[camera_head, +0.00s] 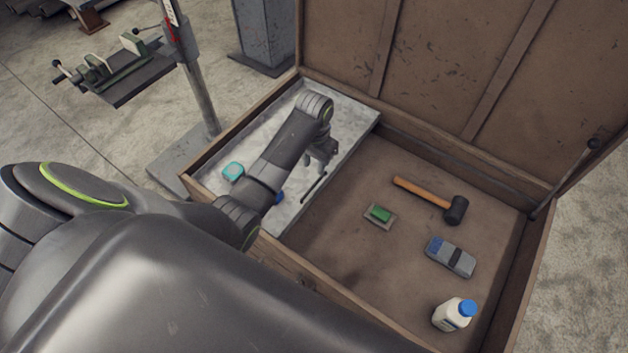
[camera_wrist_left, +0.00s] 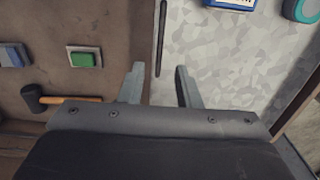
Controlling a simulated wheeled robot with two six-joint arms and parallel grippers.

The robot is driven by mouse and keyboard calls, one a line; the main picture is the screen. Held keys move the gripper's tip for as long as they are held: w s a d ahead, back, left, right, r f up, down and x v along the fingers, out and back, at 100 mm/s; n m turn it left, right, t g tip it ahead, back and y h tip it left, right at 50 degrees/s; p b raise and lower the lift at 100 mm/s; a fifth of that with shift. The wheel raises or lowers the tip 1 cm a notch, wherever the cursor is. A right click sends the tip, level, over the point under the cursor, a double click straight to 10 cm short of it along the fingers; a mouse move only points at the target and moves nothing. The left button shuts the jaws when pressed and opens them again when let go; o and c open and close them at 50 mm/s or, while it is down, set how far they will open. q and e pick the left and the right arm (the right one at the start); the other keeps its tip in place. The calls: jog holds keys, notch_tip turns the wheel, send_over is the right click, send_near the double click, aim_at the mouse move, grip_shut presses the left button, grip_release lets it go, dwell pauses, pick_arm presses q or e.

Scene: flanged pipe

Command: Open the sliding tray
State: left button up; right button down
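The sliding tray (camera_head: 342,112) is a pale grey, speckled tray along the left side of an open wooden chest. A thin dark bar handle (camera_head: 313,187) runs along its right edge. In the left wrist view the handle (camera_wrist_left: 162,38) stands upright in the picture, and its lower end comes between the fingertips. My left gripper (camera_head: 322,160) is over the tray's right edge, near the far end of the handle. In the left wrist view its fingers (camera_wrist_left: 159,72) are apart with nothing held. I cannot tell its height above the handle. My right gripper is out of view.
The chest floor (camera_head: 345,245) right of the tray holds a hammer (camera_head: 437,200), a green-topped block (camera_head: 380,214), a grey-blue device (camera_head: 450,257) and a white bottle (camera_head: 453,315). A teal item (camera_head: 233,171) lies in the tray. The raised lid (camera_head: 440,60) stands behind.

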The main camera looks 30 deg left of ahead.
aim_at(314, 185)
pick_arm(q)
notch_tip(314, 185, down, 9)
jog(key=shift+r, duration=0.15)
dwell(0.4)
grip_shut()
